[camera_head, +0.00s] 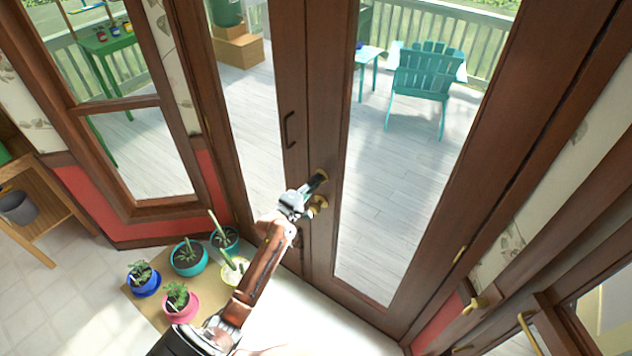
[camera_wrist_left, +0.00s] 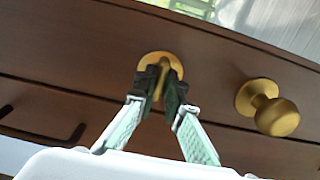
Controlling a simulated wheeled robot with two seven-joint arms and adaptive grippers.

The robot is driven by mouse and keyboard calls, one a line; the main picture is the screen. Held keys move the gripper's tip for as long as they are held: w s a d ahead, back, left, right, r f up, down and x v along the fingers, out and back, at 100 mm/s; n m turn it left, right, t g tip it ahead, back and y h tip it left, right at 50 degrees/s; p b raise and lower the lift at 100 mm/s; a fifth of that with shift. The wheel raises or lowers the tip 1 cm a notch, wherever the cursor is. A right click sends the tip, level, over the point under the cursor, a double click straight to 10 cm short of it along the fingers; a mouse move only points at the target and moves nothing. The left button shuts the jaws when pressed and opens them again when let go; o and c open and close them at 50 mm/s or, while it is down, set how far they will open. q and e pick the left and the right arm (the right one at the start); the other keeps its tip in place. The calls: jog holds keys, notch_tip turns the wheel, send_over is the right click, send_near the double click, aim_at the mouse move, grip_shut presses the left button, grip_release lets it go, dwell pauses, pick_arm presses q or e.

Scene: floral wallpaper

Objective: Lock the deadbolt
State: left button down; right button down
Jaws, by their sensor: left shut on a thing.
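The deadbolt (camera_wrist_left: 160,62) is a round brass plate with a small turn piece on the brown wooden door (camera_head: 322,245). My left gripper (camera_wrist_left: 162,82) is shut on the turn piece, one dark fingertip on each side of it. The fingertips hide most of the turn piece, so its exact angle is hard to tell. In the head view my left gripper (camera_head: 312,186) reaches the door edge and covers much of the deadbolt. A round brass knob (camera_wrist_left: 277,116) sits right of the deadbolt in the wrist view; it also shows just below the gripper (camera_head: 319,202). My right gripper is not in view.
A dark pull handle (camera_head: 288,130) is on the neighbouring door panel. Potted plants (camera_head: 188,257) stand on a mat at the lower left, below my left arm. Brass handles (camera_head: 480,303) are at the lower right. A teal chair (camera_head: 425,75) is outside behind the glass.

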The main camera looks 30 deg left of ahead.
pick_arm(q)
jog(key=shift+m, duration=0.5)
jog(key=shift+m+p, duration=0.65)
jog(key=shift+m, duration=7.75)
jog(key=c, duration=2)
grip_release()
